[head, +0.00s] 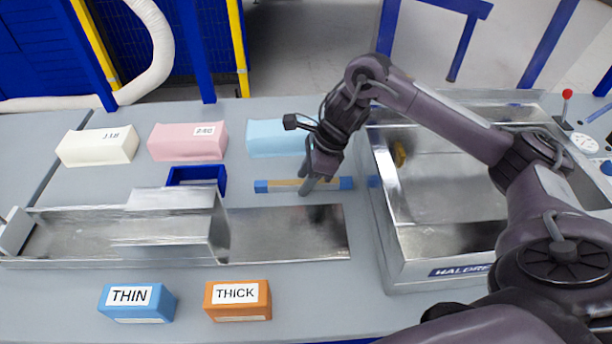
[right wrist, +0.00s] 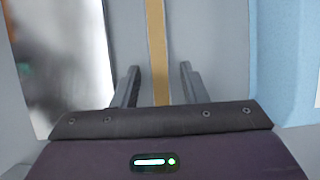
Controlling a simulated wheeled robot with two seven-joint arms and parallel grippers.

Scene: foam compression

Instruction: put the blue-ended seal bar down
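The blue-ended seal bar (head: 262,186) lies on the grey table, with a tan middle and blue ends, left of the metal basin. My right gripper (head: 307,188) is over the middle of the bar, hiding part of it. In the right wrist view the bar's tan strip (right wrist: 156,45) runs between the two fingers of my right gripper (right wrist: 160,82). The fingers are apart, with a gap on each side of the bar. The blue ends do not show in that view. My left gripper is not in view.
The metal basin (head: 388,205) stands right of the bar. A flat metal plate (head: 290,232) and trough (head: 70,235) lie in front. Light blue (head: 272,138), pink (head: 186,141) and white (head: 97,146) blocks stand behind. A small blue tray (head: 197,177) is left of the bar.

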